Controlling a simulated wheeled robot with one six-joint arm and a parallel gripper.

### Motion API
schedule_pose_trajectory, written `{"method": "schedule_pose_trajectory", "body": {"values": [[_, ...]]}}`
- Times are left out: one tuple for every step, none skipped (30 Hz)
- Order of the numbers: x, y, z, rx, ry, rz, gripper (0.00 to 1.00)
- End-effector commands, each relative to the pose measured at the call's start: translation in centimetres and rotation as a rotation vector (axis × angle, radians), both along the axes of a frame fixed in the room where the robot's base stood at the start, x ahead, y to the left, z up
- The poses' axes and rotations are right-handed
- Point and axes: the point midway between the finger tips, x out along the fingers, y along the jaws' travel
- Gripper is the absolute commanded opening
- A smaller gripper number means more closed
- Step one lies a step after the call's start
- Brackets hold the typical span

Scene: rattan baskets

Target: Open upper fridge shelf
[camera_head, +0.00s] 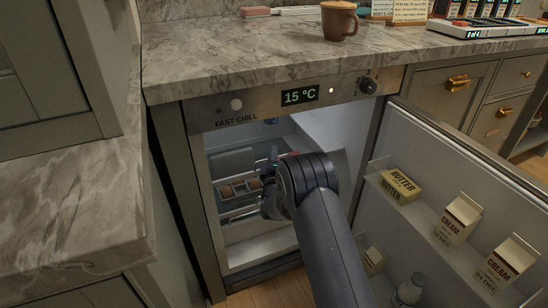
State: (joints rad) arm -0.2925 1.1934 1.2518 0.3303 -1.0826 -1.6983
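The fridge under the counter stands open, its door (450,185) swung out to the right. Inside, an upper shelf or drawer (236,162) with a grey front shows at the left. Just below it, a rack (228,206) holds several small brown items (240,187). My gripper (267,186) reaches into the opening at the right end of this rack. Its wrist hides much of the interior behind it. I cannot tell whether the fingers touch the rack or shelf, or whether they are closed on anything.
The control panel (300,97) reads 15 °C above the opening. Door shelves hold butter (397,185), cream cartons (457,220) and a white bottle (409,290). A brown mug (339,20) stands on the marble counter (230,50). A marble-topped cabinet (70,205) borders the left.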

Motion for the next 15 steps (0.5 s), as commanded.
{"method": "schedule_pose_trajectory", "body": {"values": [[0.37, -0.04, 0.00, 0.000, -0.002, 0.000, 0.18], [0.53, -0.04, 0.06, 0.000, -0.002, 0.000, 0.18], [0.69, -0.04, 0.12, -0.001, -0.001, 0.000, 0.18], [0.78, -0.04, 0.14, -0.001, -0.001, 0.000, 0.18], [0.85, -0.04, 0.16, -0.001, 0.000, 0.000, 0.18], [0.89, -0.04, 0.18, -0.001, 0.000, 0.000, 0.18], [0.91, -0.04, 0.19, -0.001, 0.000, 0.000, 0.18], [0.91, -0.05, 0.20, -0.001, 0.000, 0.000, 0.18], [0.91, -0.05, 0.20, -0.001, 0.000, 0.000, 0.18], [0.91, -0.05, 0.21, -0.001, 0.000, 0.000, 0.18], [0.90, -0.04, 0.21, -0.001, 0.000, 0.000, 0.18], [0.90, -0.04, 0.21, -0.001, 0.000, 0.000, 0.18], [0.90, -0.04, 0.21, -0.001, 0.000, 0.000, 0.17], [0.89, -0.04, 0.21, -0.001, 0.000, 0.000, 0.14], [0.89, -0.04, 0.21, -0.001, 0.000, 0.000, 0.11]]}}
